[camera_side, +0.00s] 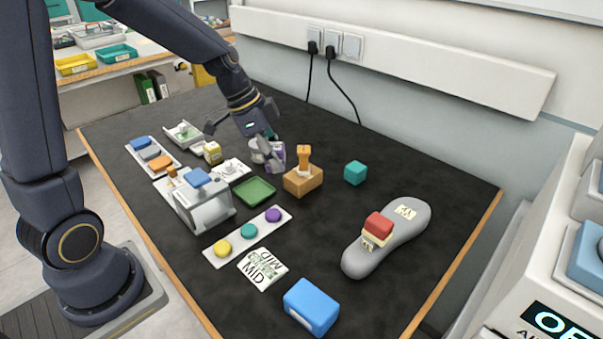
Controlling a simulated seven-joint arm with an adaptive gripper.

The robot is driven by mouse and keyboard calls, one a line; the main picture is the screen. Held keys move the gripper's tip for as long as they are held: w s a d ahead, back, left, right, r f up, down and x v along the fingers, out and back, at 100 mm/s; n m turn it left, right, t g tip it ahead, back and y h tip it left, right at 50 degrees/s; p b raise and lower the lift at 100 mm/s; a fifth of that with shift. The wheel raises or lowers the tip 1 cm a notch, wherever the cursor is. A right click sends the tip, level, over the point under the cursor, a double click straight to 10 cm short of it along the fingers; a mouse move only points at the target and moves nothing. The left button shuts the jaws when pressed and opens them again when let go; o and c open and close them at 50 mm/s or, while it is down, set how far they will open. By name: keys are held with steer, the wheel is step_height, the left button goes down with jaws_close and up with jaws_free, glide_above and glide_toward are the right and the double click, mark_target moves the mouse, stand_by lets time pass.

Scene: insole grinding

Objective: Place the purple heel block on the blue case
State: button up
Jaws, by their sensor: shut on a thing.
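The purple heel block (278,152) is at my gripper (270,152), just left of and behind the orange block with an upright handle. My gripper points down and is shut on the purple block, with its fingers partly covering it. I cannot tell whether the block touches the table. The blue case (311,306) lies at the front of the table, far from my gripper, with its top bare.
The orange handled block (303,181) and a teal cube (355,172) stand right of my gripper. A green tray (254,191), a strip with coloured discs (247,237) and printed cards (262,268) lie toward the front. A grey insole (354,262) carries stacked blocks (378,226).

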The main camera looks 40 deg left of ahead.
steer(key=s+d+r+m+g+h, duration=0.15)
steer(key=s+d+m, duration=0.35)
steer(key=s+d, duration=0.5)
steer(key=s+d+r+m+g, duration=0.25)
steer(key=s+d+m, duration=0.2)
steer(key=s, duration=0.95)
glide_above(317, 306)
steer(key=a, duration=0.2)
steer(key=shift+t, duration=0.3)
steer(key=f, duration=0.8)
steer(key=shift+s+d+f, duration=0.15)
steer(key=shift+s+d, duration=0.05)
steer(key=shift+s, duration=0.15)
steer(key=shift+w+d+f, duration=0.1)
steer(key=shift+w+f, duration=0.05)
steer(key=shift+f, duration=0.05)
steer(key=shift+w+f, duration=0.2)
steer(key=shift+f, duration=1.55)
steer(key=shift+f, duration=0.15)
steer(key=o, duration=1.2)
